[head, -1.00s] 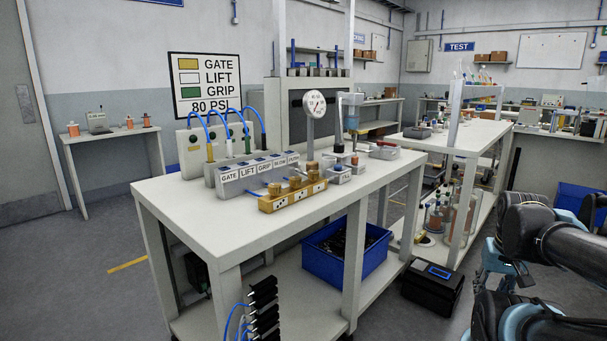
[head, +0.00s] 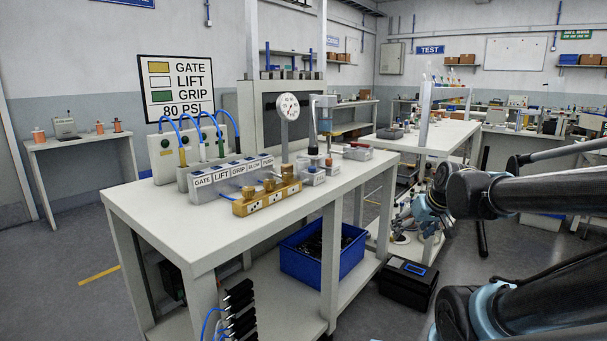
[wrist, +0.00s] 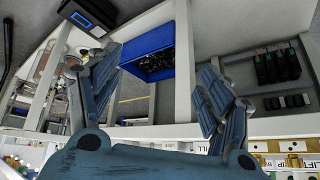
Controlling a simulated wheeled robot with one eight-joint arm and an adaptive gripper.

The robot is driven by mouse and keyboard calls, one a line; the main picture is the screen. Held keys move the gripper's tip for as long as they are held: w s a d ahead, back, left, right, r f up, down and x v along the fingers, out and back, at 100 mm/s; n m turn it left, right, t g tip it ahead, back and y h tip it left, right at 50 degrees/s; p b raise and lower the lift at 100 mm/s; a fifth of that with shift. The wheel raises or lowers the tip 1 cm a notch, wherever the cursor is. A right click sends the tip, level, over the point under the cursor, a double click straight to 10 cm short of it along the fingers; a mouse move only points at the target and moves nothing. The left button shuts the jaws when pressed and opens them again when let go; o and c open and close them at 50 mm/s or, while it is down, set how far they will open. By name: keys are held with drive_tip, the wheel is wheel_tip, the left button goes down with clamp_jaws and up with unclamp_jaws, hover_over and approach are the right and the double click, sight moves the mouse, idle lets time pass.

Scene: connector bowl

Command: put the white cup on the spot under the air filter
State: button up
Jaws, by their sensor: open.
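My gripper (wrist: 160,66) is open and empty in the wrist view, its two blue-grey fingers wide apart. In the head view my gripper (head: 412,213) is partly in view beyond the right end of the near bench, low near the shelf behind. The likely air filter (head: 325,116), a grey unit with a bluish lower part, stands at the back of the near bench (head: 150,216). The spot under it is hard to make out. I cannot pick out the white cup for sure. A small pale round thing (head: 400,239) lies low beneath my gripper.
A labelled block (head: 232,174), a brass-coloured manifold (head: 267,197) and a gauge (head: 289,107) stand on the near bench. A blue bin (head: 322,252) sits on its lower shelf. A black case (head: 407,283) is on the floor. The bench's front left is clear.

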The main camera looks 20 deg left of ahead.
drive_tip(key=w+a+r+n+t+y, duration=0.1)
drive_tip(key=w+a+r+n+y, duration=0.1)
drive_tip(key=w+a+r, duration=0.4)
drive_tip(key=w+a+r+n+t+y, duration=0.1)
drive_tip(key=w+a+t+y, duration=0.15)
drive_tip(key=a, duration=0.45)
drive_tip(key=n+t+y, duration=0.2)
drive_tip(key=y, duration=0.1)
approach(301, 161)
drive_tip(key=v, duration=1.1)
drive_tip(key=x, duration=1)
drive_tip(key=shift+a+r, duration=0.1)
drive_tip(key=shift+a, duration=0.1)
drive_tip(key=shift+x, duration=3.3)
drive_tip(key=shift+d, duration=0.1)
drive_tip(key=c, duration=1.1)
drive_tip(key=shift+c, duration=0.2)
